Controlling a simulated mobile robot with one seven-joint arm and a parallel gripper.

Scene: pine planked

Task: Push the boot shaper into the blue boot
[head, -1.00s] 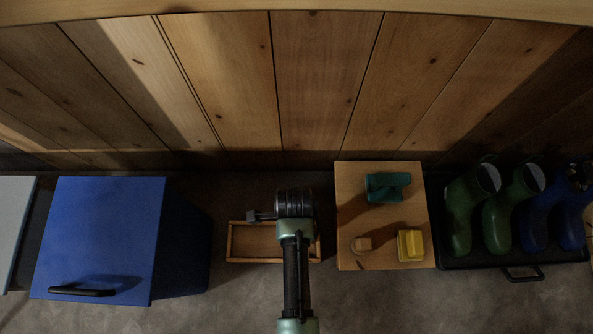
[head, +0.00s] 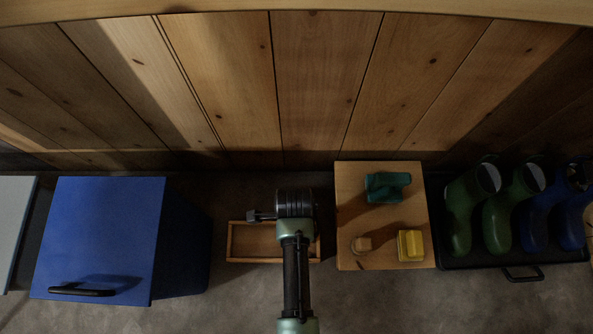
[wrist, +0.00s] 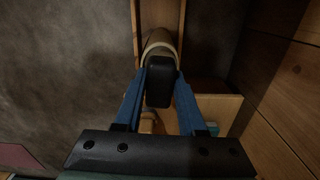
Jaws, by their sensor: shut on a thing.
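In the wrist view, my gripper (wrist: 160,90) has its two blue fingers closed on a black block-like part (wrist: 159,84). A beige, rounded piece (wrist: 160,42) shows just beyond it, and it looks like part of the same held thing, probably the boot shaper. Its lower end is hidden. In the head view my arm hangs over the shallow wooden tray, and the held thing cannot be made out clearly.
The wooden tray (head: 232,243) lies below my arm. Green boots (head: 459,220) share the black boot tray (head: 470,262). A blue cabinet (head: 100,230) stands left.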

